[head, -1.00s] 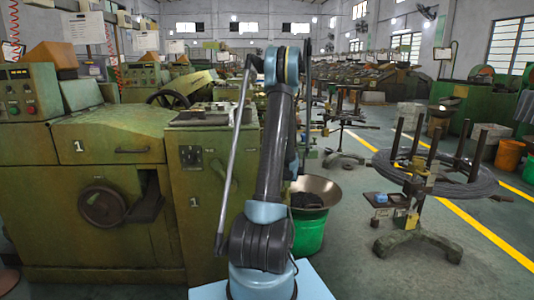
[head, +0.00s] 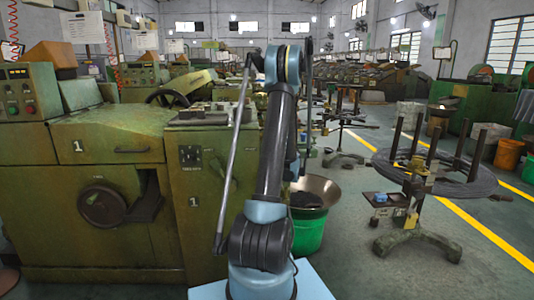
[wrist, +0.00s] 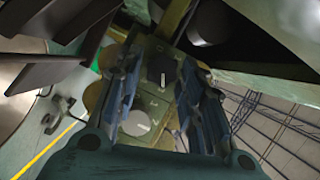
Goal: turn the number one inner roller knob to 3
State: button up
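In the wrist view my gripper (wrist: 157,78) is open, with one blue-grey finger on each side and nothing held between them. Beyond the fingers is a green panel with a dark knob (wrist: 161,72) bearing a pale pointer line, seen in the gap between the fingertips. A grey round part (wrist: 135,122) shows lower on the panel. I cannot read the dial marks or which label belongs to the dark knob. In the head view a green machine marked 1 (head: 110,235) has a small dark knob (head: 190,155) on its right panel. My gripper is hidden there behind my arm.
A green bucket with a metal bowl (head: 309,225) stands right of the machine. A wire coil stand (head: 418,240) is farther right. Dark machine parts crowd the upper wrist view. Open floor with a yellow line (head: 480,232) lies to the right.

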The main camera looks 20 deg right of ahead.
jog(key=s+d+r, duration=0.1)
jog(key=s, duration=0.9)
jog(key=shift+s, duration=0.3)
